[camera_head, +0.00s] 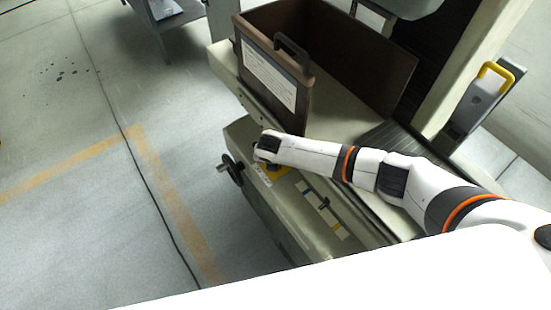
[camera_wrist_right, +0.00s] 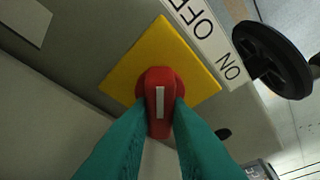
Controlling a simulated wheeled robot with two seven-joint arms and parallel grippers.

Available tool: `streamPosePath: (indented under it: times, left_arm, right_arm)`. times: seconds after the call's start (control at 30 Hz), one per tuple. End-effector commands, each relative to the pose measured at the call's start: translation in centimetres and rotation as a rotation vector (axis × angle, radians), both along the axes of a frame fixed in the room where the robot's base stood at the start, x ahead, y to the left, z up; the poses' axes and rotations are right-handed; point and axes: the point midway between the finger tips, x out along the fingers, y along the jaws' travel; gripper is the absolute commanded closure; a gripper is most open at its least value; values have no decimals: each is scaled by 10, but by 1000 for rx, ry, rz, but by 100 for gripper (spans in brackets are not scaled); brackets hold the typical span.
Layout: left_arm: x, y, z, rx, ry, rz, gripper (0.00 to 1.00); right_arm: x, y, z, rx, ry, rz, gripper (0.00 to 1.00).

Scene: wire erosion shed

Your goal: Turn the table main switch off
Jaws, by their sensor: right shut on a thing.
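The table main switch is a red rotary knob (camera_wrist_right: 159,84) with a white stripe, on a square yellow plate (camera_wrist_right: 148,50) in the right wrist view. The stripe runs nearly upright in that picture. A white label (camera_wrist_right: 203,32) beside the plate reads OFF and ON. My right gripper (camera_wrist_right: 160,112) has its two teal fingers shut on the knob, one on each side. In the head view my right gripper (camera_head: 268,150) is over the machine's front ledge; the yellow plate (camera_head: 276,177) shows partly under it, and the knob is hidden. My left gripper is not in view.
A black handwheel (camera_head: 231,170) sticks out left of the switch, also in the wrist view (camera_wrist_right: 272,59). A brown open-topped tank (camera_head: 273,75) with a black handle stands behind the gripper. A small panel with a lever (camera_head: 322,206) lies to the right. The floor at left is clear.

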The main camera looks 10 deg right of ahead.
Motion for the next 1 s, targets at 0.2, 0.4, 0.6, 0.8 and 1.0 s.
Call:
streamPosePath:
  times: [0.2,0.4,0.6,0.8,1.0]
  left_arm:
    - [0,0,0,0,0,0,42]
    - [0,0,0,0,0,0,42]
    - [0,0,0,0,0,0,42]
    - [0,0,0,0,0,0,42]
    - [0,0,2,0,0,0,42]
  right_arm:
    - [-1,1,-1,0,2,4,100]
    - [-1,1,-1,0,1,3,64]
    - [0,0,0,-1,0,2,62]
    - [-2,1,4,1,-1,2,62]
    - [-11,5,29,1,-2,4,62]
